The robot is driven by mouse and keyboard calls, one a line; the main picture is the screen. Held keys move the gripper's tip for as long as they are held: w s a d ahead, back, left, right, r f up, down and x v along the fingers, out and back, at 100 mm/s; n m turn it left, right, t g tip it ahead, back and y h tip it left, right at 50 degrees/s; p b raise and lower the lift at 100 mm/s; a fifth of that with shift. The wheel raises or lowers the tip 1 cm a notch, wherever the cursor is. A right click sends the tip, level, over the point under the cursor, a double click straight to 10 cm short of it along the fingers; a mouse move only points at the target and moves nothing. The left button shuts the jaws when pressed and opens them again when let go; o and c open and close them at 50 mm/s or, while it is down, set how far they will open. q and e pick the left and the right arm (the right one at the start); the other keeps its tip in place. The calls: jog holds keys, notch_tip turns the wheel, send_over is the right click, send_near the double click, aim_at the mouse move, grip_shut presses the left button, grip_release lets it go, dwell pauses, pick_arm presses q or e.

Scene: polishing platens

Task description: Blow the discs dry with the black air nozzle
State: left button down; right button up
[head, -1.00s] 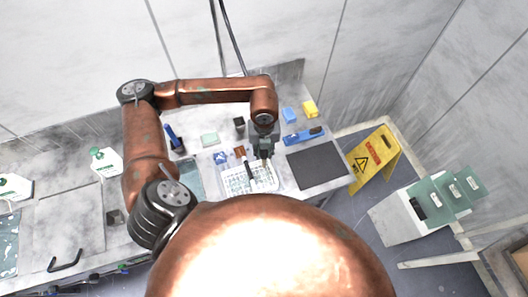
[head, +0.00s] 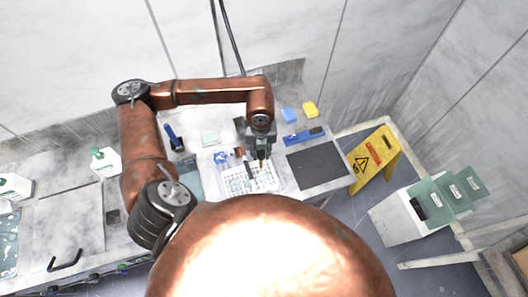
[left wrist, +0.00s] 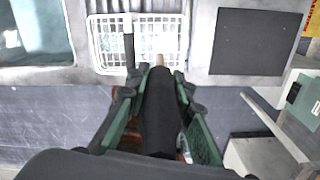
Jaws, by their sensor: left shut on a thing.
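My left gripper (head: 261,153) is shut on the black air nozzle (left wrist: 158,118), whose body lies between its green fingers (left wrist: 160,92) in the left wrist view. The nozzle's tan tip points away from the gripper, at the white wire basket (head: 238,187). The tip appears above the basket's right part; the exact gap cannot be told. The basket also shows in the left wrist view (left wrist: 98,40). Pale shapes inside it may be the discs, but single discs cannot be made out. A dark stick-like handle (left wrist: 129,45) crosses the basket left of the nozzle. My right gripper is out of view.
A dark flat mat (head: 318,165) lies right of the basket. A blue tool (head: 303,136), a blue block (head: 289,115) and a yellow block (head: 310,109) lie behind it. A yellow floor sign (head: 374,161) stands beyond the bench's right end. A wall closes off the back.

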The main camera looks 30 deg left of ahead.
pick_arm(q)
jog(key=s+a, duration=0.1)
jog(key=s, duration=0.1)
jog(key=s+a+b, duration=0.1)
jog(key=s+a, duration=0.1)
jog(key=shift+s+a, duration=0.1)
jog(key=shift+a, duration=0.15)
dwell(0.4)
dwell(0.9)
jog(key=s+a+b, duration=0.2)
jog(key=s+a, duration=0.2)
jog(key=shift+s+a, duration=0.15)
jog(key=shift+s, duration=0.2)
dwell(0.9)
jog(key=shift+r, duration=0.1)
dwell(0.4)
